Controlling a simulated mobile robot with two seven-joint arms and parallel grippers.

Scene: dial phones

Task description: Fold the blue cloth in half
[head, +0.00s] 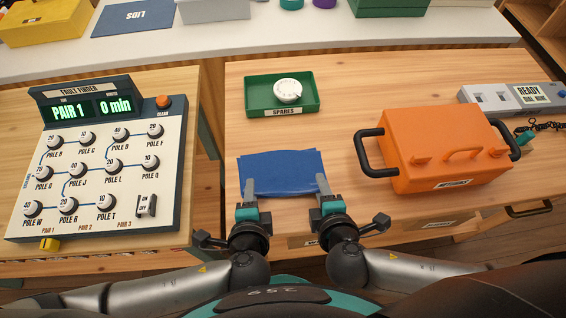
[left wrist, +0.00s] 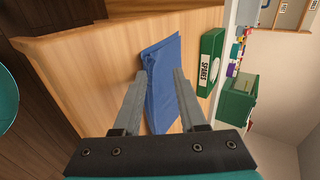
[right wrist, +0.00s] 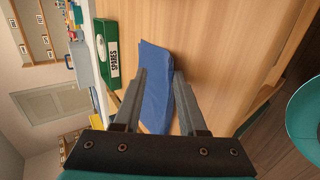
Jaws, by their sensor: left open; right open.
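The blue cloth (head: 282,172) lies on the wooden table near its front edge, wider than deep, with slightly uneven layered edges at the top. My left gripper (head: 249,190) is open at the cloth's front left corner. My right gripper (head: 322,186) is open at its front right corner. In the left wrist view the cloth (left wrist: 163,80) shows beyond and between the open fingers. In the right wrist view the cloth (right wrist: 157,85) also shows beyond and between the open fingers. I cannot tell whether any fingertip touches the cloth.
A green SPARES tray (head: 311,104) with a white dial (head: 288,91) stands behind the cloth. An orange case (head: 440,150) with black side handles stands to the right. The fault finder panel (head: 95,165) is on the left table, across a gap. Bare wood surrounds the cloth.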

